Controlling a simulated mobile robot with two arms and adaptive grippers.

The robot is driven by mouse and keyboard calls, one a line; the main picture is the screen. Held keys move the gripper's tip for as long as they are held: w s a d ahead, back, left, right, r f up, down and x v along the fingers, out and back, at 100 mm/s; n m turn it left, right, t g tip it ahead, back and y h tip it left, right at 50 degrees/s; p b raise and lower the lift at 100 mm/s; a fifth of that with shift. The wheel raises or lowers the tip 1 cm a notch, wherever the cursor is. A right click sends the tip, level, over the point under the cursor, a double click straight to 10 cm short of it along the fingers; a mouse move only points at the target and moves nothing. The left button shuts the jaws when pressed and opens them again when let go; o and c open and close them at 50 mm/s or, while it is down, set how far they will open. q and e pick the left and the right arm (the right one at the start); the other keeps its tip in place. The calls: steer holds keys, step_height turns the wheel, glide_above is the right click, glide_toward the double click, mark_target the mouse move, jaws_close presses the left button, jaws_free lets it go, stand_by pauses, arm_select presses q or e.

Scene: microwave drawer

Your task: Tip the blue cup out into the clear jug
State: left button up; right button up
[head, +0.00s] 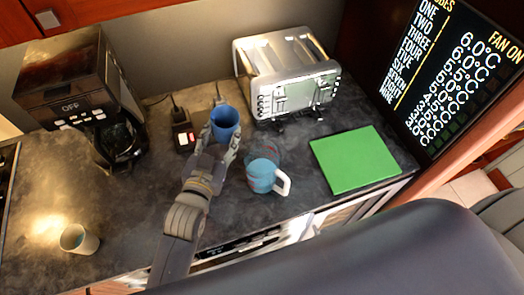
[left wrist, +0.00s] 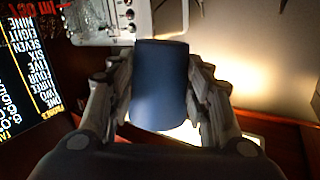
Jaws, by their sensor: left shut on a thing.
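The blue cup (head: 225,122) is in my left gripper (head: 221,136), left of the jug in the head view. Its mouth faces up and it looks about upright. In the left wrist view the fingers (left wrist: 161,85) are shut on both sides of the blue cup (left wrist: 160,100). I cannot tell how high it is above the counter. The clear jug (head: 262,174) stands on the counter just right of my gripper, apart from the cup. It has a white handle on its right, a few red marks and a bluish look inside. My right gripper is not in view.
A coffee maker (head: 85,90) stands at the back left and a toaster (head: 288,72) behind the jug. A green board (head: 355,160) lies to the right. A pale cup (head: 79,239) stands front left. A small dark device (head: 184,137) sits left of my gripper.

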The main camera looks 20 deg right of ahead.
mark_target(218, 128)
arm_select(q)
steer(key=shift+w, duration=0.15)
steer(key=shift+r, duration=2)
steer(key=shift+r, duration=0.15)
